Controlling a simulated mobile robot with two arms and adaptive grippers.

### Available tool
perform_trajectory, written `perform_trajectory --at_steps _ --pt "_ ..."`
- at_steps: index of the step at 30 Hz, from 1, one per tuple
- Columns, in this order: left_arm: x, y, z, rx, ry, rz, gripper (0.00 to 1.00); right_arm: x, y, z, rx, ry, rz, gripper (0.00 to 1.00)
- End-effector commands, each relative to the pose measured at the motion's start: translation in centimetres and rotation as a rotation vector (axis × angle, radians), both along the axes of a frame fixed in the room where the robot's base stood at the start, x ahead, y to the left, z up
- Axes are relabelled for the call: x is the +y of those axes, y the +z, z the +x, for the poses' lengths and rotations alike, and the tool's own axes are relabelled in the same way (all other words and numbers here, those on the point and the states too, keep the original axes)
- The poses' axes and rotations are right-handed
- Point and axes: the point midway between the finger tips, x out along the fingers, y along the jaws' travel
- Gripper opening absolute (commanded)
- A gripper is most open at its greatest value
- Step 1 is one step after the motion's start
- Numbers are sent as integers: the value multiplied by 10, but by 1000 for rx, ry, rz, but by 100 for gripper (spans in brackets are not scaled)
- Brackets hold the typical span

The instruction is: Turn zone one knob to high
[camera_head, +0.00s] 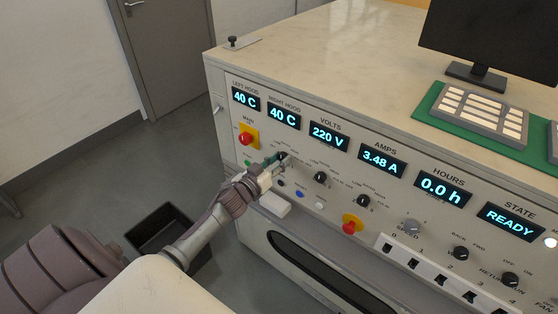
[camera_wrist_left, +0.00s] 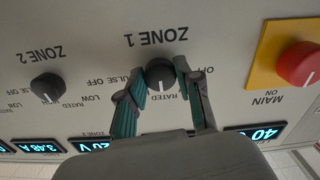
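The zone one knob (camera_wrist_left: 160,74) is round and black with a white pointer line. In the left wrist view, which shows the panel upside down, its pointer faces down the picture towards the RATED label. My left gripper (camera_wrist_left: 161,80) has one teal-padded finger on each side of the knob, close against it. In the head view the left gripper (camera_head: 275,163) meets the panel below the RIGHT HOOD display, and the knob (camera_head: 283,156) is partly hidden by it. My right gripper is not in view.
The zone two knob (camera_wrist_left: 47,88) sits beside it, clear of the fingers. A red main switch (camera_head: 245,139) on a yellow plate is on the other side. A dark bin (camera_head: 165,236) stands on the floor.

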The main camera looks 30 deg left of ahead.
Motion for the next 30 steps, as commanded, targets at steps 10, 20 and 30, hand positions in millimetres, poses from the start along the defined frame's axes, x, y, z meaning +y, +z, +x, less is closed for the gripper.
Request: perform_trajectory --at_steps 10,20,30 --pt "0 0 0 -2 -1 24 0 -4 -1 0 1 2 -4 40" --pt "0 0 0 -18 -1 211 0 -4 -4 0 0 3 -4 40" --pt "0 -1 0 -39 -1 478 0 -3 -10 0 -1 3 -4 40"
